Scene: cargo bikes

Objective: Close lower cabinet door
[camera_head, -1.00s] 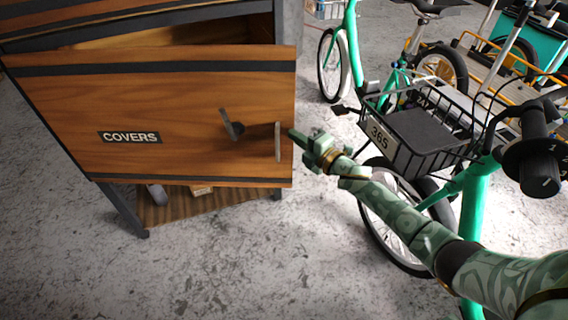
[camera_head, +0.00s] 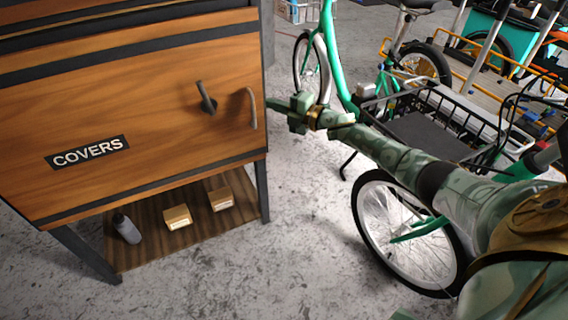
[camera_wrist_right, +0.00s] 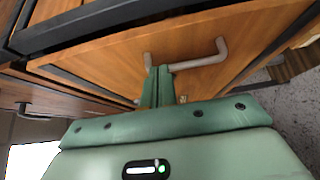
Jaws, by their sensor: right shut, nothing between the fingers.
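The lower cabinet door (camera_head: 150,110) is a wooden panel labelled COVERS. In the head view it sits flush or nearly flush with the cabinet front; any small gap cannot be told. My right gripper (camera_head: 272,104) is shut and empty, just right of the handle. In the right wrist view, the shut fingers (camera_wrist_right: 159,75) point at the door panel (camera_wrist_right: 110,58), close beside the handle (camera_wrist_right: 200,60). Contact cannot be told. My left gripper is not in view.
A shelf (camera_head: 150,235) under the door holds a grey bottle (camera_head: 126,228) and two small boxes, one of them in front (camera_head: 177,216). A green cargo bike with a black basket (camera_head: 430,125) stands close to my right arm. Concrete floor (camera_head: 290,250) is clear in front.

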